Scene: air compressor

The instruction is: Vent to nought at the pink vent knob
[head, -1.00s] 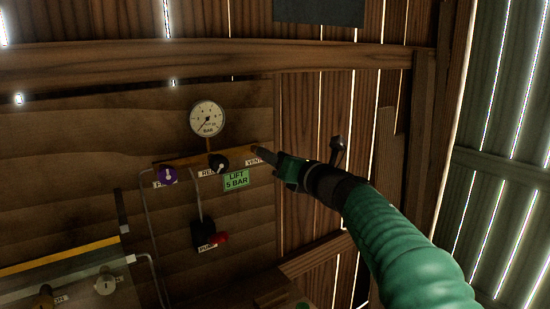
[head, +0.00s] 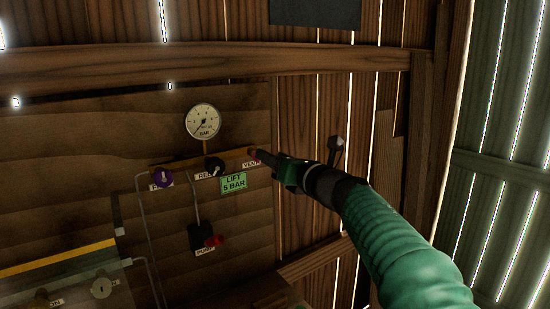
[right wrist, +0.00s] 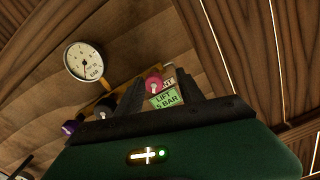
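The pink vent knob (right wrist: 154,83) shows between my right gripper's black fingers (right wrist: 160,92) in the right wrist view. The fingers stand apart, with gaps beside the knob, so the gripper is open; contact cannot be told. In the head view the right gripper (head: 264,158) reaches in from the right to the vent end of the wooden strip, and only a sliver of the pink knob (head: 253,153) shows. The round white gauge (head: 202,121) above has its needle pointing to the lower left; it also shows in the right wrist view (right wrist: 84,61). My left gripper is out of view.
Left of the vent are a black knob (head: 214,167) and a purple knob (head: 163,178). A green "LIFT 5 BAR" sign (head: 233,182) hangs below the strip. A black box with a red handle (head: 214,241) sits lower. A yellow-edged bench (head: 58,257) is at lower left.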

